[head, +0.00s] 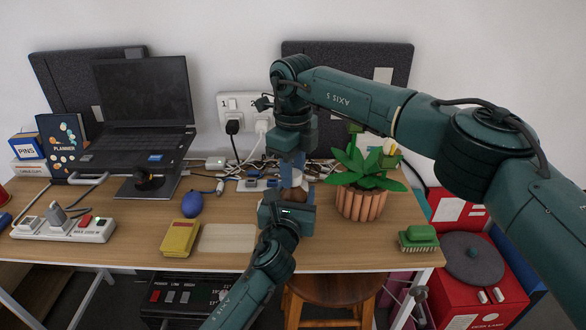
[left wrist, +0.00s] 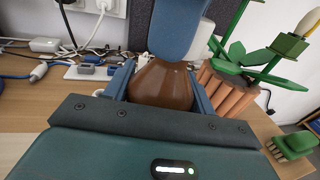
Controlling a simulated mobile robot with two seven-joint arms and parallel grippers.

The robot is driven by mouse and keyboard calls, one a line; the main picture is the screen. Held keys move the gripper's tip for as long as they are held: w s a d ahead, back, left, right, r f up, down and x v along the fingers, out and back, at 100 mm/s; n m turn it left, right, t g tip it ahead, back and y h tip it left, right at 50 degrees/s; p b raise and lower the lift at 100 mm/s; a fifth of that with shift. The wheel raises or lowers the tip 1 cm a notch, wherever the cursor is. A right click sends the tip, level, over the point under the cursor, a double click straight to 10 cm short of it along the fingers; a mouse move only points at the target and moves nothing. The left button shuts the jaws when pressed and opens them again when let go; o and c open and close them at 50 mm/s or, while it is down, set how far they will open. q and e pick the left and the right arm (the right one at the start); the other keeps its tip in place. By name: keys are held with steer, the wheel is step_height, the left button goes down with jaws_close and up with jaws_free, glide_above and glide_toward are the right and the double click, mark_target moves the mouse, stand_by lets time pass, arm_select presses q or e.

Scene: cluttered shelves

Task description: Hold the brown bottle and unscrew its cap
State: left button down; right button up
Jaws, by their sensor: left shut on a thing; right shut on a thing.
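The brown bottle (head: 291,194) stands upright above the desk, mostly hidden between my grippers in the head view. Its rounded brown body (left wrist: 160,86) shows clearly in the left wrist view. My left gripper (head: 289,200) is shut on the body from the near side, a blue finger on each side. My right gripper (head: 292,172) comes down from above and is shut at the bottle's top. Its blue finger (left wrist: 178,28) hides the neck and cap in the left wrist view, so I cannot tell how far the cap is turned.
A potted plant (head: 362,204) stands close on the right, with a green brush (head: 418,238) beyond it. A power strip (head: 64,228), yellow box (head: 180,238) and blue bulb (head: 192,204) lie left. A laptop (head: 143,92) and cables are behind. The desk's front middle is fairly clear.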

steer(key=n, duration=1.3)
steer(key=shift+n, duration=0.3)
steer(key=n, duration=0.6)
steer(key=shift+n, duration=0.3)
steer(key=n, duration=0.4)
steer(key=shift+r, duration=0.1)
steer(key=shift+r, duration=0.2)
steer(key=shift+r, duration=0.9)
